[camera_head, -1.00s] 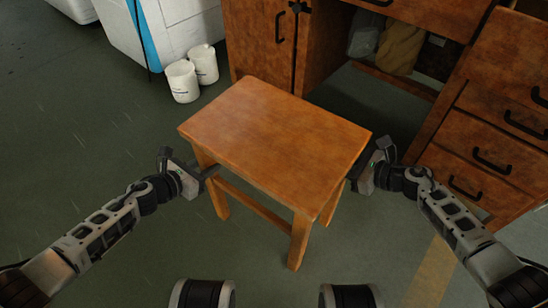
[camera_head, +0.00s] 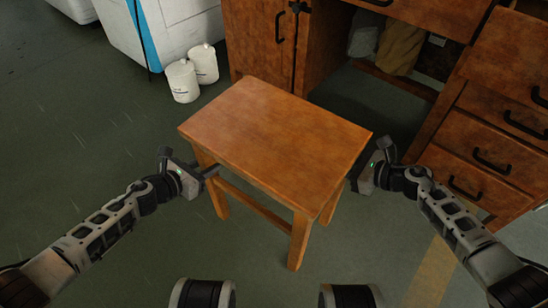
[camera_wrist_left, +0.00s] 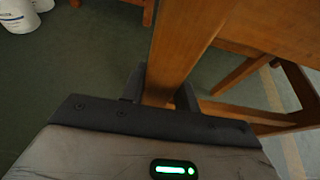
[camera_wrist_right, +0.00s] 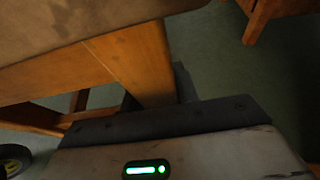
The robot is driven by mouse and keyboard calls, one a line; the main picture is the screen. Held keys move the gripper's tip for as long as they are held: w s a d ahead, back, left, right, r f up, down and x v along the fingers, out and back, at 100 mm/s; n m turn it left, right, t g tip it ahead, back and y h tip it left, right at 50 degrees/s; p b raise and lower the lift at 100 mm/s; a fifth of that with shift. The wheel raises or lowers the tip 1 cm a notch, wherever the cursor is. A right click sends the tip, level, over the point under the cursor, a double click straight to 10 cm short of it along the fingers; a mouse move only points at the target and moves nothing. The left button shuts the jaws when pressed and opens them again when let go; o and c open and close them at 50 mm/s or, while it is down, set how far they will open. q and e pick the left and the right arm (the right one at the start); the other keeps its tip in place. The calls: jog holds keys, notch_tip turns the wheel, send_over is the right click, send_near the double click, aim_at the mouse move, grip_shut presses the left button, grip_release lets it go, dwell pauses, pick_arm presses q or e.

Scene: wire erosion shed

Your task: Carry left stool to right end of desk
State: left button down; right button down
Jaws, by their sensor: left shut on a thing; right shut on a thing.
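The wooden stool (camera_head: 275,135) stands upright in the middle of the head view, in front of the desk (camera_head: 310,50). My left gripper (camera_head: 207,172) is at the stool's left side, and in the left wrist view its two fingers (camera_wrist_left: 160,90) are shut on a stool leg (camera_wrist_left: 180,45). My right gripper (camera_head: 360,178) is at the stool's right side. In the right wrist view a stool leg (camera_wrist_right: 145,65) lies against the right gripper (camera_wrist_right: 160,98), with the seat (camera_wrist_right: 70,25) above; its fingers are partly hidden.
The desk's right drawers (camera_head: 490,150) stand at the right. White containers (camera_head: 183,80) stand on the floor at the back left. Bags (camera_head: 398,48) lie in the dark space under the desk. A yellow floor stripe (camera_head: 432,275) runs at the lower right. The floor at left is clear.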

jog(key=shift+w+r+p, duration=0.2)
jog(key=shift+r+p, duration=2.4)
jog(key=shift+r, duration=0.2)
jog(key=shift+s, duration=0.1)
